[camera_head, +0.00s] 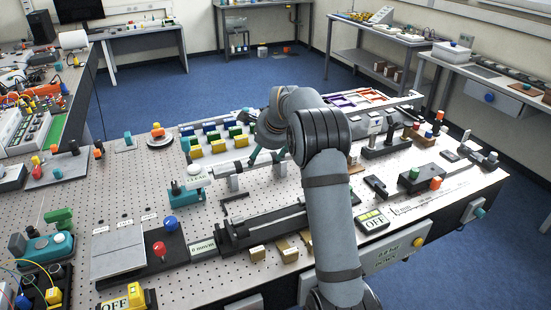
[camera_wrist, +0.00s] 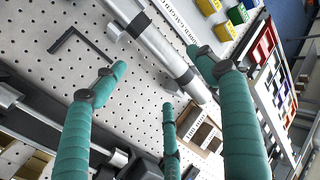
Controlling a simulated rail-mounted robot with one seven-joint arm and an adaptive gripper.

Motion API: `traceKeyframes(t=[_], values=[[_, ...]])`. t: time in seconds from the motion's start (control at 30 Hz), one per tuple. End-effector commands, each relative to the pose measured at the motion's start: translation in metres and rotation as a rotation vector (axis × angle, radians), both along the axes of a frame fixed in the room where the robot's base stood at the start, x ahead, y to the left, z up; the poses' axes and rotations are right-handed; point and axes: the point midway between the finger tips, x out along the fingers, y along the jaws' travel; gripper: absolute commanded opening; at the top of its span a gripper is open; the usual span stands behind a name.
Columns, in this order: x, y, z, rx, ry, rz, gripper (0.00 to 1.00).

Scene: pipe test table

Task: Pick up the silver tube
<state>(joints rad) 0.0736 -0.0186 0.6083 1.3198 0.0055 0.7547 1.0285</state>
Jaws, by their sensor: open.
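The silver tube (camera_head: 228,167) lies level across short upright supports on the perforated table, with its right part hidden behind my arm in the head view. In the wrist view the tube (camera_wrist: 160,48) runs diagonally from the top middle toward the centre right, with darker bands around it. My gripper (camera_wrist: 160,77) has teal fingers spread apart and empty. The tube passes between and beyond the fingertips in that view; I see no clear contact. In the head view my gripper (camera_head: 262,157) is mostly hidden by my arm, close to the tube.
A black L-shaped key (camera_wrist: 82,45) lies on the table beside the tube. A long black rail fixture (camera_head: 262,229) lies in front. A red-and-white tray (camera_wrist: 268,50) is at the right in the wrist view.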

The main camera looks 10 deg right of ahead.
Motion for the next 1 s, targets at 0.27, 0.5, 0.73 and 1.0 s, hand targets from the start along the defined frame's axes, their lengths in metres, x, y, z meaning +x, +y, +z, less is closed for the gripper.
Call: traceKeyframes(t=[0.27,0.5,0.73,1.0], values=[[0.021,0.004,-0.032,0.003,0.003,-0.003,0.72],[0.032,0.005,-0.048,0.000,0.004,-0.002,0.72],[0.048,0.008,-0.074,0.001,0.002,-0.002,0.72],[0.052,0.008,-0.082,0.000,0.000,-0.002,0.72]])
